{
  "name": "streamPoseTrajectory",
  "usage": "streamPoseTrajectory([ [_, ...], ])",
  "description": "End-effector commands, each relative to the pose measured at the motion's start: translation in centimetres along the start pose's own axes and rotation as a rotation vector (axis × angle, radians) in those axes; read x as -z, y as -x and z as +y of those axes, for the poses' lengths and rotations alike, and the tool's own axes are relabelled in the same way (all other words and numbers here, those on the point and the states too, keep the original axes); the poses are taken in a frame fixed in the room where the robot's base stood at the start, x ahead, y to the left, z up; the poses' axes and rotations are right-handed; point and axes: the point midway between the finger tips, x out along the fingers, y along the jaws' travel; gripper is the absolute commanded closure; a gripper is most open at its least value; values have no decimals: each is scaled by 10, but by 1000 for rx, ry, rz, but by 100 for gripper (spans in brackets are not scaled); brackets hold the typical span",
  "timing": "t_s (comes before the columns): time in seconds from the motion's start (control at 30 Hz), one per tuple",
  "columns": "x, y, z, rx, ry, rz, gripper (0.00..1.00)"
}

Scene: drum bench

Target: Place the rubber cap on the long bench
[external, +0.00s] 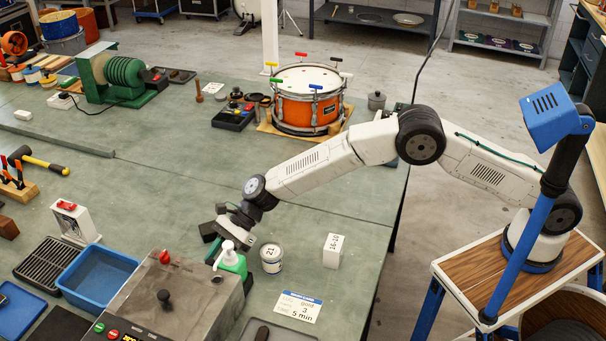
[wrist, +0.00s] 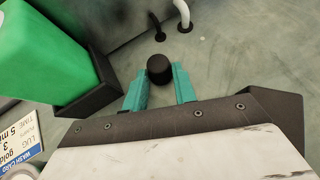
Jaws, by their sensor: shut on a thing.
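A small black rubber cap (wrist: 160,68) sits between the teal fingertips of my gripper (wrist: 159,88) in the wrist view. The fingers are shut on it, one on each side. In the external view my gripper (external: 214,250) is low over the long bench (external: 330,215), behind the green bottle and near the grey machine. The cap is hidden there. I cannot tell whether the cap touches a surface below it.
The grey machine (external: 185,295), a labelled can (external: 271,258) and a white box (external: 333,250) are near.

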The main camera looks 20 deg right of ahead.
Motion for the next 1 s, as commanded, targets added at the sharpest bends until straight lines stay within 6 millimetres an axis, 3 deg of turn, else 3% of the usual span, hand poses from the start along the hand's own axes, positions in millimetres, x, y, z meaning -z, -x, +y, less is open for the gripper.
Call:
streamPoseTrajectory([
  [0.03, 1, 0, 0, 0, 0, 0, 67],
  [0.1, 1, 0, 0, 0, 0, 0, 50],
  [0.47, -2, 4, 0, 0, 0, 0, 50],
  [1.0, -2, 104, -1, 1, 0, 0, 50],
])
